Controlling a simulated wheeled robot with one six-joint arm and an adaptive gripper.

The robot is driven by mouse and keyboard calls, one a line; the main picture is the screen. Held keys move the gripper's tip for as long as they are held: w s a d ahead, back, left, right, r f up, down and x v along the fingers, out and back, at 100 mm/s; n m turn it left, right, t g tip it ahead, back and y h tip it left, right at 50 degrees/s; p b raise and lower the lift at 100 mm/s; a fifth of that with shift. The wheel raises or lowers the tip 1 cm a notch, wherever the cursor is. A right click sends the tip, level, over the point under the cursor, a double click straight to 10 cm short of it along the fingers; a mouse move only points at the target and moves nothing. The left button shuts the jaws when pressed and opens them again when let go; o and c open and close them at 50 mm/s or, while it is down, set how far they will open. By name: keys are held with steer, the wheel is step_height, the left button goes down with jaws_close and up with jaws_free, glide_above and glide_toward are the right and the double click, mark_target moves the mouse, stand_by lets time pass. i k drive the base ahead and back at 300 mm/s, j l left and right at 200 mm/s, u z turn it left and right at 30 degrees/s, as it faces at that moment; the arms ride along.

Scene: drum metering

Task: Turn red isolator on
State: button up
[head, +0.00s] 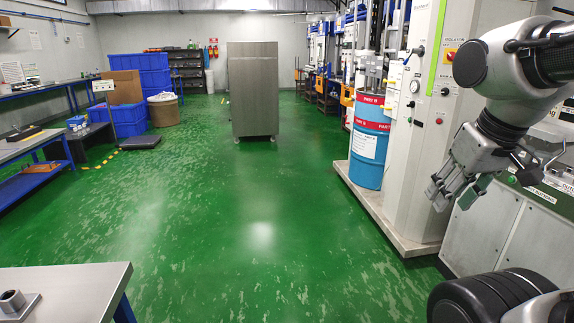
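The red isolator (450,55) is a small red knob on a yellow plate. It sits on the front of the tall white cabinet (425,140) at the right, under a small label. The knob is too small to tell which way it is turned. My gripper (452,197) hangs at the right, below the isolator and apart from it. Its fingers point down and to the left, are spread apart and hold nothing.
A blue and white drum (370,145) stands left of the cabinet on a low plinth (385,222). A grey machine (515,235) is at the lower right. A steel cabinet (253,90) stands mid-room. A table (85,285) is at lower left. The green floor between is clear.

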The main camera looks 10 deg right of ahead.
mark_target(450, 55)
steer(key=i+j+z, duration=0.1)
steer(key=i+z, duration=0.2)
steer(key=i, duration=0.2)
steer(key=i+j+z, duration=0.2)
steer(key=i+z, duration=0.15)
steer(key=i+j+z, duration=0.3)
steer(key=i, duration=0.25)
